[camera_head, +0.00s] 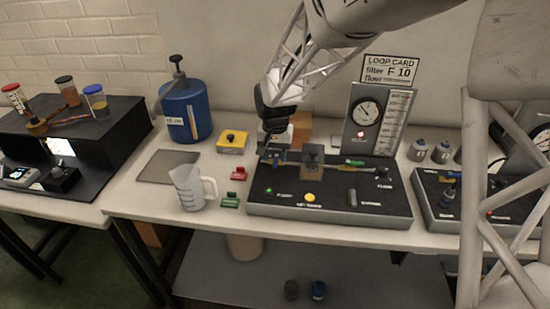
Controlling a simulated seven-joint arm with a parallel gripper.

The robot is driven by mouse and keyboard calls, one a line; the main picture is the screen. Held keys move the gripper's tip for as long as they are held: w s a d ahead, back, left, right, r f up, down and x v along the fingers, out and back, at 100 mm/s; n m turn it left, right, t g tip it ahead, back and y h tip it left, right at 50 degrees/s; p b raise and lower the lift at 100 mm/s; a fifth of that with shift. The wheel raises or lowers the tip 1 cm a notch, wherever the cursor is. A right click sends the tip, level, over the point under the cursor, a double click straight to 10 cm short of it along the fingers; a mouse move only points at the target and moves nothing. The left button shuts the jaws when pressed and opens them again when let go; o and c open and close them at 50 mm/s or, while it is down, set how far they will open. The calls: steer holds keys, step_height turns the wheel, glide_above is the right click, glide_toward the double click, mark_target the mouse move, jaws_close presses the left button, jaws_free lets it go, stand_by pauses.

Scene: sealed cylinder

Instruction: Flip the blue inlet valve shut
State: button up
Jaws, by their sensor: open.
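The black panel (330,202) stands on the bench with a brass pipe (340,167) running across its back part. The blue inlet valve (276,156) seems to be the small blue part at the pipe's left end; it is too small to tell how its handle is turned. My gripper (273,143) is open and points down just above and behind that left end. Its fingers are small and partly blurred into the pipe fittings, so I cannot tell whether they touch the valve. A green handle (355,162) sits on the pipe's right part.
A gauge board (378,118) with a red light stands behind the panel. A dark upright block (313,156) sits mid-pipe. To the left are a yellow box (231,142), a measuring jug (188,188), red and green clips, and a blue canister (186,112). A second panel (455,205) is right.

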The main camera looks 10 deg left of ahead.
mark_target(277, 163)
steer(key=shift+r, duration=3.05)
steer(key=shift+d, duration=0.1)
steer(key=shift+s+d+r, duration=0.15)
steer(key=shift+d, duration=0.05)
steer(key=s+d+r+t, duration=0.1)
steer(key=s+d+r, duration=0.4)
steer(key=s+d, duration=0.6)
steer(key=s+d+r+t, duration=0.1)
steer(key=s+d+r, duration=0.3)
steer(key=s+d, duration=0.65)
steer(key=s+d+f, duration=0.1)
steer(key=s+d, duration=0.5)
steer(key=s, duration=0.5)
steer(key=shift+f+t, duration=0.15)
steer(key=shift+t, duration=0.15)
steer(key=shift+w, duration=0.1)
